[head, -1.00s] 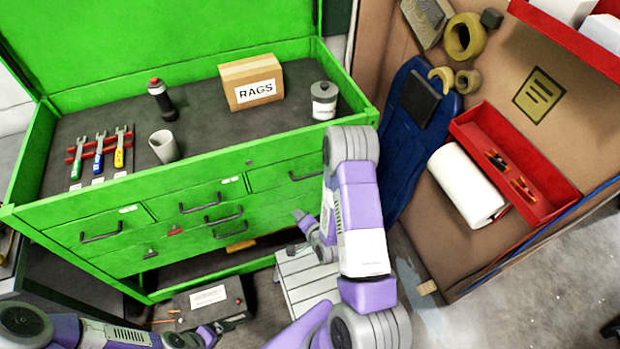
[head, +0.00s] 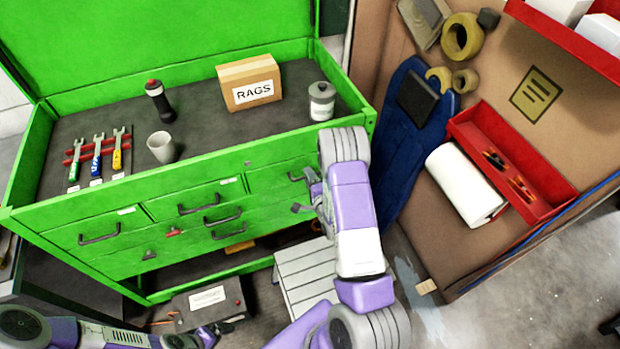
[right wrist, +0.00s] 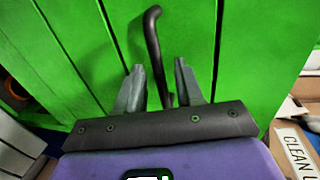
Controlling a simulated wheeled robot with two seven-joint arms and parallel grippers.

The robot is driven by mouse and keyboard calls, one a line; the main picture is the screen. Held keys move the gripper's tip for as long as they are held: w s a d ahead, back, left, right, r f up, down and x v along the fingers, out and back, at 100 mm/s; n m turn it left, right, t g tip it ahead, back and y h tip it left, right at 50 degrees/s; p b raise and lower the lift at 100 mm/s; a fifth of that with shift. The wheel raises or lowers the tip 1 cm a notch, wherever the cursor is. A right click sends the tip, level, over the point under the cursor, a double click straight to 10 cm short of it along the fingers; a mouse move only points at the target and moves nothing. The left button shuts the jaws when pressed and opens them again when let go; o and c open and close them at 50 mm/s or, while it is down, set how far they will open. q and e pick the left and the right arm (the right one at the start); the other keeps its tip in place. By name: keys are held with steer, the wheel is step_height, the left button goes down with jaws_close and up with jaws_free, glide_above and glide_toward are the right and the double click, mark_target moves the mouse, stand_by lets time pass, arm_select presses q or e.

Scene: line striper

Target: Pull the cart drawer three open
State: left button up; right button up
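The green cart (head: 70,212) has several drawers with dark bar handles. Their small labels are too small to read, so I cannot tell the number three from them. The upper right drawer (head: 262,180) looks flush with the cart front. My right gripper (head: 302,191) is at its handle, partly hiding it. In the right wrist view, my gripper (right wrist: 160,85) is open, and the dark handle (right wrist: 152,30) runs down between the two fingers without clear contact. My left gripper (head: 210,333) is low at the bottom left, away from the cart front; its fingers are unclear.
On the cart top stand a rags box (head: 249,82), a cup (head: 161,147), a bottle (head: 158,100), a canister (head: 321,101) and wrenches. A grey step (head: 305,270) and dark box (head: 208,303) are below. A board with a red tray (head: 512,165) stands right.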

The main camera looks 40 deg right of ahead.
jaws_close()
stand_by(0.3)
steer(key=shift+w, duration=0.1)
